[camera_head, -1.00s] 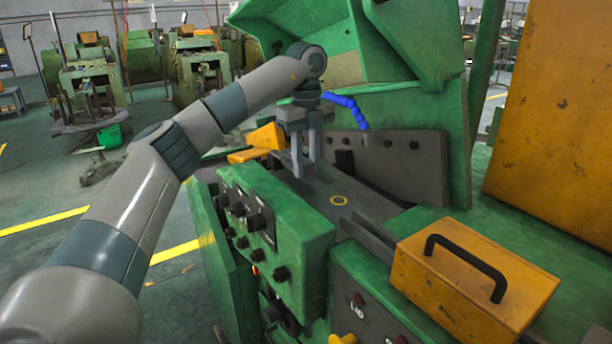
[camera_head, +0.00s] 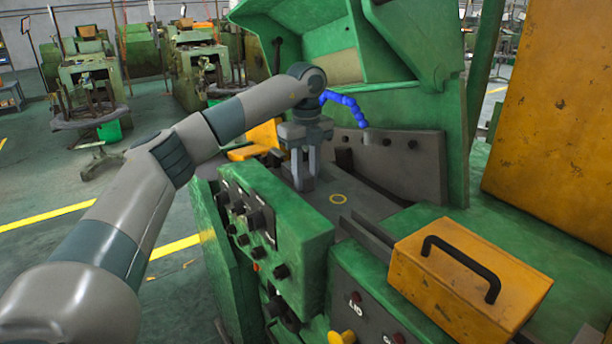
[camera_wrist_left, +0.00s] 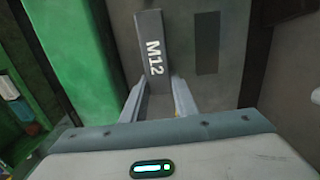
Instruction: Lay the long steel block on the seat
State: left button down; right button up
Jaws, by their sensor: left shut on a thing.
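The long steel block (camera_wrist_left: 152,42) is a grey bar marked "M12" in the left wrist view. My left gripper (camera_wrist_left: 159,98) is shut on its near end, and the bar extends away from the fingers. In the head view my left gripper (camera_head: 303,186) points down at the grey machine bed (camera_head: 322,205), behind the green control box. The block is hard to make out there. A dark rectangle (camera_wrist_left: 207,42) lies on the grey surface right of the block; I cannot tell whether it is the seat or a shadow. Whether the block touches the surface is unclear. My right gripper is out of view.
The green control box (camera_head: 275,225) with black knobs stands close in front of my gripper. A blue jointed hose (camera_head: 345,103) hangs near my wrist. A yellow box with a black handle (camera_head: 470,280) sits at the right.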

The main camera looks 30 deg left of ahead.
pick_arm(q)
jog(key=c, duration=1.4)
grip_release()
jog(key=shift+r, duration=0.1)
jog(key=shift+r, duration=0.1)
notch_tip(320, 180, up, 6)
jog(key=shift+f+b, duration=0.1)
jog(key=shift+b, duration=0.9)
notch_tip(320, 180, up, 6)
